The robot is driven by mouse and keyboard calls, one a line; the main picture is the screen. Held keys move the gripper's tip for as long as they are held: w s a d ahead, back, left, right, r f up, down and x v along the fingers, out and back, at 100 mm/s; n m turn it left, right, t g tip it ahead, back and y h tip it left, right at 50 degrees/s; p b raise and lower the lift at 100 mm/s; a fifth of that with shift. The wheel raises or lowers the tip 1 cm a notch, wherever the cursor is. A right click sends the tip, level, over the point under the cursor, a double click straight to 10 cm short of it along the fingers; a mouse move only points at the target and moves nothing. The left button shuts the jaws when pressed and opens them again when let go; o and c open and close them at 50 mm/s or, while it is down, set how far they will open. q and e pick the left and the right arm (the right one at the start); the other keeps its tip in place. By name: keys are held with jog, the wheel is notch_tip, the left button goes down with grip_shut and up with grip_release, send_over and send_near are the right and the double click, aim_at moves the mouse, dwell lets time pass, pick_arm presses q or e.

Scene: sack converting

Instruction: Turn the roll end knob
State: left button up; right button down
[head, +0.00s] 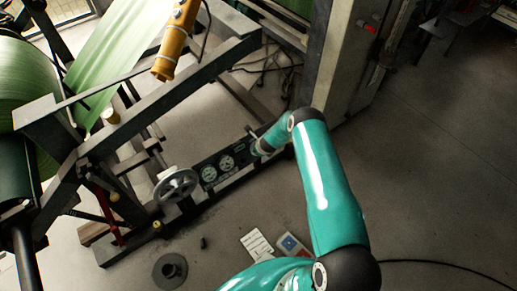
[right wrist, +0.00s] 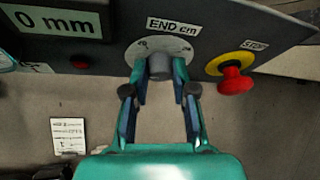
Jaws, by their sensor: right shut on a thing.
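The roll end knob (right wrist: 159,66) is a grey round knob on a pale dial, under a label reading END cm, in the right wrist view. My right gripper (right wrist: 160,76) has one finger on each side of the knob and is shut on it. The fingers hide part of the dial's marks. In the head view, my right gripper (head: 256,148) reaches the dark control panel (head: 240,159) at its right part; the knob is hidden there. My left gripper is not in view.
A red stop button (right wrist: 235,82) on a yellow ring is right of the knob. A display (right wrist: 52,20) reading 0 mm is at left. In the head view, a handwheel (head: 176,185) stands left of the panel, and a green roll (head: 25,85) sits on the frame.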

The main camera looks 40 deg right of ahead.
jog(key=n, duration=0.1)
jog(key=n+h+b, duration=0.2)
jog(key=shift+w+a+f+n+t, duration=0.15)
jog(key=shift+a+n+t, duration=0.1)
jog(key=shift+n+t, duration=0.15)
jog(key=shift+n+t+h+b, duration=0.5)
jog(key=shift+n+h+b, duration=0.35)
jog(key=shift+n, duration=0.45)
jog(key=c, duration=0.9)
grip_release()
jog(key=shift+c, duration=0.2)
jog(key=shift+s+a+r, duration=0.2)
jog(key=shift+s+r, duration=0.15)
jog(key=shift+s, duration=0.05)
jog(key=v, duration=1.1)
jog(key=shift+w+r, duration=0.1)
